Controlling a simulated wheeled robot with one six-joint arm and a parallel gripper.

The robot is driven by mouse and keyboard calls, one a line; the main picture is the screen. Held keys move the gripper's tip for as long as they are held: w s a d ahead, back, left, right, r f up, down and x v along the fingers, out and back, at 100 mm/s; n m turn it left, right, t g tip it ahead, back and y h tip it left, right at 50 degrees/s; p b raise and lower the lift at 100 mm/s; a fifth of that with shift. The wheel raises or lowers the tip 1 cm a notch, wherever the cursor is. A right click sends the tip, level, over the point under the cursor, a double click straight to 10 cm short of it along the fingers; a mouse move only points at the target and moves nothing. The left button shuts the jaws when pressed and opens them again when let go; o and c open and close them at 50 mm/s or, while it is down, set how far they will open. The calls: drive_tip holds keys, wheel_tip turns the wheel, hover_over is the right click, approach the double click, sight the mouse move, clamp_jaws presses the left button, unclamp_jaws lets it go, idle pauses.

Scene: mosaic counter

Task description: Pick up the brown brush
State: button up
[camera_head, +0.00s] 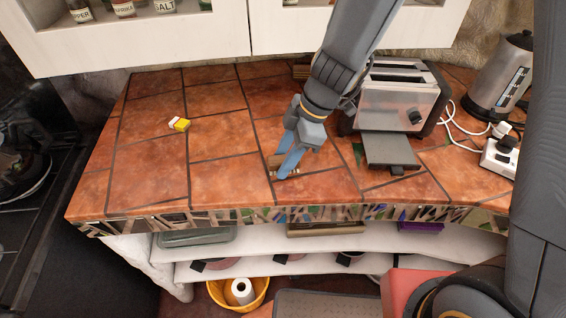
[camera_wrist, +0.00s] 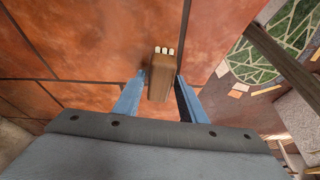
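The brown brush (camera_wrist: 160,78) is a small wooden block with pale bristle tufts at its far end. It lies on the tiled counter between the two blue fingers of my gripper (camera_wrist: 161,76) in the wrist view. The fingers stand close on either side of it, with a thin gap seeming to show at the left finger. In the head view my gripper (camera_head: 282,170) points down at the counter near its front edge. The brush (camera_head: 274,161) is partly hidden there by the fingers.
A toaster (camera_head: 397,98) stands to the right of my arm, with a grey flat piece (camera_head: 390,152) before it. A kettle (camera_head: 500,78) and a power strip (camera_head: 499,158) are further right. The left counter (camera_head: 150,170) is mostly clear.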

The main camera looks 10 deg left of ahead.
sight(283, 159)
clamp_jaws()
drive_tip(key=shift+r, duration=0.15)
wheel_tip(283, 159, up, 10)
drive_tip(key=shift+f+b, duration=0.1)
drive_tip(key=shift+b, duration=0.8)
drive_tip(key=c, duration=0.6)
unclamp_jaws()
drive_tip(key=shift+s, duration=0.1)
drive_tip(key=shift+c, duration=0.2)
